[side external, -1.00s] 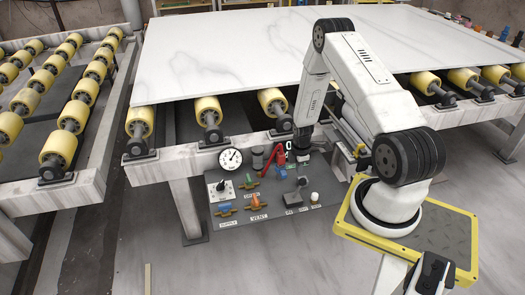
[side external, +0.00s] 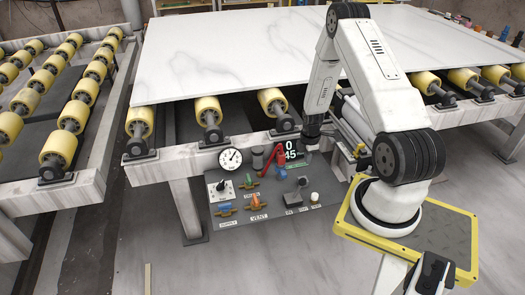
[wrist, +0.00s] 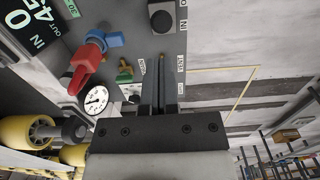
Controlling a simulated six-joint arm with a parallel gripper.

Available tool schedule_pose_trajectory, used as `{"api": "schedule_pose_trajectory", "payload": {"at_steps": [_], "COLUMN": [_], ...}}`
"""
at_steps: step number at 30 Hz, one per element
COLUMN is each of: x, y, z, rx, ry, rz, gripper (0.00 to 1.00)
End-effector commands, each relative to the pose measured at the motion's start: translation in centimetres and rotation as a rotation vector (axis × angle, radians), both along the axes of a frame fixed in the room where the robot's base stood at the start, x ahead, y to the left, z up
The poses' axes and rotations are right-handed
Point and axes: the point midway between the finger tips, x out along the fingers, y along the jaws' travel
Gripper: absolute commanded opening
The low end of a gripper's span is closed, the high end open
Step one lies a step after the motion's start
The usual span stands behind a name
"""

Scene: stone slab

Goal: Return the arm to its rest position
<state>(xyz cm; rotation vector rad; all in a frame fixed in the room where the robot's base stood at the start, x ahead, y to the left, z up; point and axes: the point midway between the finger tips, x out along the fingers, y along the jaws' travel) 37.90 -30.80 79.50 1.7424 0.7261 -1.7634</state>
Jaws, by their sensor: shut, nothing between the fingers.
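My white arm (side external: 370,60) stands on its base at the right. Its upper link rises and its forearm folds down toward the control panel's upper right corner. In the side view my gripper (side external: 304,155) is small and dark, just above the panel. In the wrist view my gripper (wrist: 161,62) shows two dark fingers close together, shut and empty. They point past the panel's edge, and I see no contact with it.
The panel (side external: 228,218) carries a gauge (side external: 230,159), a red lever (side external: 272,161) and several coloured valves. A white slab (side external: 230,50) lies on yellow rollers (side external: 208,110) behind it. Open floor (side external: 130,265) lies in front and at the left.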

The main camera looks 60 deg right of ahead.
Motion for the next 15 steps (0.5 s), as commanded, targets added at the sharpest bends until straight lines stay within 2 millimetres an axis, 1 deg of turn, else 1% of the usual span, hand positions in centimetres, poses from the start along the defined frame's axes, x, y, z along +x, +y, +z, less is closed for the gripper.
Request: {"api": "schedule_pose_trajectory", "payload": {"at_steps": [5,8,11,15], "x": [1.6,2.8,4.2,5.7], "y": [1.4,2.9,4.9,8.1], "z": [2.0,3.8,6.0,9.2], "rx": [-0.011,-0.019,-0.027,-0.033], "ry": [-0.013,-0.024,-0.041,-0.067], "rz": [-0.036,-0.078,-0.128,-0.209], "gripper": [0.0,0.0,0.0,0.0]}}
